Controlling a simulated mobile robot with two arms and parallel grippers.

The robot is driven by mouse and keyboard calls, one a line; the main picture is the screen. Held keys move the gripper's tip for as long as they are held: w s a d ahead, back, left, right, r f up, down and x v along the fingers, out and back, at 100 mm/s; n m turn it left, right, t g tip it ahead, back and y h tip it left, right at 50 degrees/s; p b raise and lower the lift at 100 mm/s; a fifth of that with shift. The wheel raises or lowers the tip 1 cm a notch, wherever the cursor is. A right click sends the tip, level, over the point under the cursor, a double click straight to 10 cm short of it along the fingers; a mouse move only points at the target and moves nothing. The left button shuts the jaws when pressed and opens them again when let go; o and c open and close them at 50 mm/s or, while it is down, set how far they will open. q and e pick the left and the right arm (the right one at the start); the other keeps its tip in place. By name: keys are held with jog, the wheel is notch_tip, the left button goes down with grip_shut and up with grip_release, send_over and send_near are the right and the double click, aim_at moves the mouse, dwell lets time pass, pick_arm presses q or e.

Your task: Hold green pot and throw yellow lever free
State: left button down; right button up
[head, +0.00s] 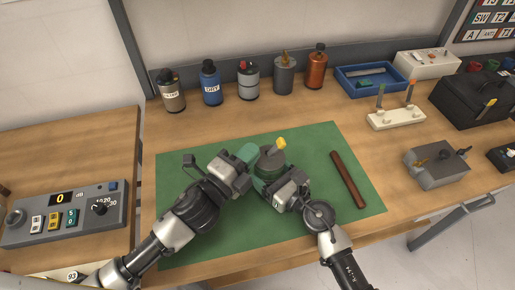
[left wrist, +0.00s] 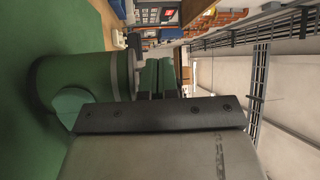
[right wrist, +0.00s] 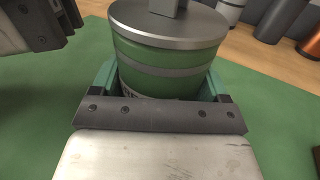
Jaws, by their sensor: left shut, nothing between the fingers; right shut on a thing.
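The green pot (head: 271,164) stands on the green mat, with a grey lid. Its yellow lever (head: 281,143) sticks up from the top, tilted to the right. My right gripper (head: 262,187) is shut on the pot's body; in the right wrist view its green fingers flank the pot (right wrist: 165,62) on both sides. Only the lever's grey lower part (right wrist: 167,6) shows there. My left gripper (head: 250,153) is shut and empty beside the pot on its left, near lid height. In the left wrist view its fingers (left wrist: 158,76) are together beside the pot (left wrist: 80,85); the lever cannot be made out there.
A brown rod (head: 348,179) lies on the green mat (head: 310,148) to the right. Several bottles (head: 248,80) line the back. A white block with two levers (head: 396,117) and a grey box (head: 437,166) stand right. A dial unit (head: 68,213) is left.

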pick_arm(q)
jog(key=shift+s+a+f, duration=0.3)
jog(key=shift+a+f, duration=0.5)
jog(key=shift+a, duration=0.15)
pick_arm(e)
jog(key=shift+r, duration=0.1)
pick_arm(q)
jog(key=shift+f, duration=0.1)
jog(key=shift+s+a+f, duration=0.3)
jog(key=shift+a+f, duration=0.45)
jog(key=shift+a, duration=0.15)
jog(key=shift+s+a+f, duration=0.3)
jog(key=shift+a+f, duration=0.45)
jog(key=shift+a, duration=0.15)
pick_arm(e)
jog(key=o, duration=1.1)
jog(key=shift+o, duration=0.2)
